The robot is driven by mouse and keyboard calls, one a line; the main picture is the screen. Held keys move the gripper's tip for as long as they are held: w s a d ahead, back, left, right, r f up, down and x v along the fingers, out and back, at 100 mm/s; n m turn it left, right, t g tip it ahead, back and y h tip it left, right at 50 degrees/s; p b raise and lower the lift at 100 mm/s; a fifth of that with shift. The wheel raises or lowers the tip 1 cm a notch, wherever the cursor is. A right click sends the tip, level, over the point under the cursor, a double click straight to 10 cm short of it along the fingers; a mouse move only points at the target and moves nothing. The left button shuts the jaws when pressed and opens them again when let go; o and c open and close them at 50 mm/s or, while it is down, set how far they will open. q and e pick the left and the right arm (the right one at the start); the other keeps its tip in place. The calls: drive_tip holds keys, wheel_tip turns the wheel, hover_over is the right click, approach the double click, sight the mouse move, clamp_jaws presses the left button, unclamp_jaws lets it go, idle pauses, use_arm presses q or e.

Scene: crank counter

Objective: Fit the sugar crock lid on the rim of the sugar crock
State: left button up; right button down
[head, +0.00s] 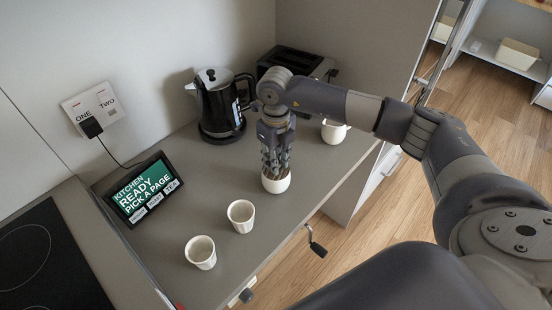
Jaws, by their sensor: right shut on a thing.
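A small white round vessel, which looks like the sugar crock (276,184), stands on the grey counter. My right gripper (276,170) points straight down over it, with its fingers closed together at the vessel's mouth. The sugar crock lid cannot be made out apart from the fingers, which cover the top of the vessel. It shows nowhere else on the counter, so it seems to be in the gripper. Whether the lid touches the rim is hidden. My left gripper is not in view.
Two white cups (241,216) (200,252) stand in front. A white mug (334,132), a black kettle (220,105) and a toaster (290,62) are behind. A tablet (144,189) leans at the left. A crank (316,243) sticks out from the counter's front edge.

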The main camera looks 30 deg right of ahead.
drive_tip(key=c, duration=1.4)
unclamp_jaws()
drive_tip(key=shift+o, duration=0.2)
wheel_tip(320, 180, up, 12)
